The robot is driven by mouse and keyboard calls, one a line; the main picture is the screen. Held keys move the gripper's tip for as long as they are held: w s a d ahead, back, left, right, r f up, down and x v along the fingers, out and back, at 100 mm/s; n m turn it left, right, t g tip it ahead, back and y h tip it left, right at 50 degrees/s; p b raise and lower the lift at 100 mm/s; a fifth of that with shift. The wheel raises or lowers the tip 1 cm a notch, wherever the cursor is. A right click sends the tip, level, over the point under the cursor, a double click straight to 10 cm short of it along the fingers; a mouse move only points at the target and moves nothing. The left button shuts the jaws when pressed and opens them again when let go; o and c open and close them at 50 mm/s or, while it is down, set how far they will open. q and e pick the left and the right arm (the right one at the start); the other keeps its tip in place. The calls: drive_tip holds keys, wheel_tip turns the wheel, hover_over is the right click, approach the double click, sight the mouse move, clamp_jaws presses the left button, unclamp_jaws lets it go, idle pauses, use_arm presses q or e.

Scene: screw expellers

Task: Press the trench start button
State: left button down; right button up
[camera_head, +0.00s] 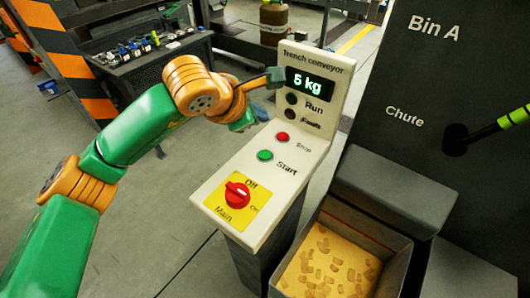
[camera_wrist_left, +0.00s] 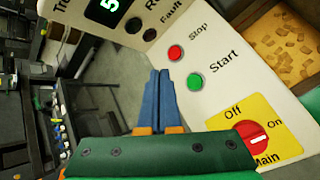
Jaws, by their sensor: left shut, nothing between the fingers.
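The green Start button (camera_head: 265,155) is on the sloped face of the white Trench conveyor panel (camera_head: 225,180); it also shows in the left wrist view (camera_wrist_left: 195,81). The red Stop button (camera_head: 282,137) sits just above it, and the red Main switch (camera_head: 237,193) is on a yellow plate below. My left gripper (camera_head: 276,77) is shut and empty, raised above the panel near the left edge of the display. In the left wrist view its blue fingers (camera_wrist_left: 160,75) appear left of the Start button, apart from it in the picture. My right gripper is not in view.
The display (camera_head: 307,84) reads 5 kg, above the Run and Fault lamps. A bin (camera_head: 375,235) with brown pieces stands right of the panel, under the dark Bin A chute (camera_head: 420,75). A black and green handle (camera_head: 490,130) sticks out at right.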

sight(261, 157)
use_arm(q)
drive_tip(key=shift+f, duration=0.1)
wheel_tip(261, 157, down, 8)
drive_tip(key=b, duration=0.6)
drive_tip(key=shift+f, duration=0.2)
drive_tip(key=shift+f+b, duration=0.1)
drive_tip(key=shift+b, duration=0.25)
idle(1.2)
drive_tip(key=shift+f+b, duration=0.4)
drive_tip(key=shift+b, duration=0.3)
drive_tip(key=shift+s+f+b, duration=0.1)
drive_tip(key=shift+f+b, duration=0.4)
drive_tip(key=shift+b, duration=0.1)
idle(0.5)
drive_tip(key=shift+r, duration=0.15)
drive_tip(key=shift+r+p, duration=0.45)
drive_tip(key=shift+r, duration=0.3)
